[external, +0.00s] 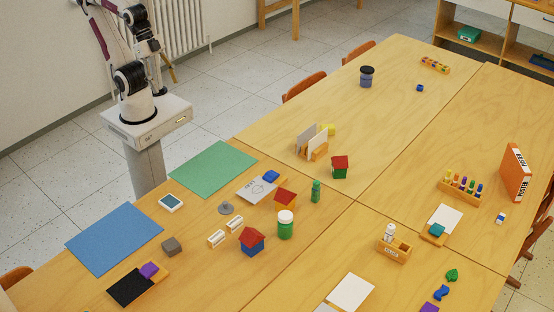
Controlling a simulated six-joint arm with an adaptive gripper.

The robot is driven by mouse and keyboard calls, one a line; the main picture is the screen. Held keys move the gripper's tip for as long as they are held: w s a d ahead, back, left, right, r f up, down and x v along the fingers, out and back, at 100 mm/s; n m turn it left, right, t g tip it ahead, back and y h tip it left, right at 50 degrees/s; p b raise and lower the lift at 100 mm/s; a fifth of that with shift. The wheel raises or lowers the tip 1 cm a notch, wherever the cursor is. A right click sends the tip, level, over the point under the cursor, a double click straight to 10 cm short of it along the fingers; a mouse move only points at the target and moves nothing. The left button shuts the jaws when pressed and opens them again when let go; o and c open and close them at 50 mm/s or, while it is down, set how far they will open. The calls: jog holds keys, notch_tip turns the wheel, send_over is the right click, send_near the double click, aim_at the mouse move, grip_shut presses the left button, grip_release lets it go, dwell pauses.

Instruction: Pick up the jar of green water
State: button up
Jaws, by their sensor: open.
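The jar of green water (285,228) stands upright on the near table, with a white lid and a green body. It is just right of a red-roofed blue block house. My gripper (156,78) hangs below my folded wrist above my base at the upper left, small and partly lost against the arm. It is open, far from the jar, beyond the table's edge.
A dark-lidded jar (367,78) stands farther back. The table right of the jar is clear.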

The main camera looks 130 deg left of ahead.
jog(key=shift+c, duration=0.8)
jog(key=shift+w, duration=0.1)
jog(key=w+d+f+t, duration=0.1)
jog(key=w+f+t, duration=0.1)
jog(key=w, duration=1.6)
jog(key=w+d+f+t, duration=0.1)
jog(key=w+f+t, duration=0.15)
jog(key=w, duration=1.45)
jog(key=w+f+t, duration=0.2)
jog(key=w+f, duration=0.6)
jog(key=f, duration=0.2)
jog(key=w+d+f+t, duration=0.1)
jog(key=w+f+t, duration=0.1)
jog(key=w+f, duration=0.6)
notch_tip(320, 180, down, 3)
jog(key=shift+w+f, duration=0.15)
jog(key=shift+f, duration=0.05)
jog(key=shift+d+t, duration=0.1)
jog(key=shift+t, duration=0.15)
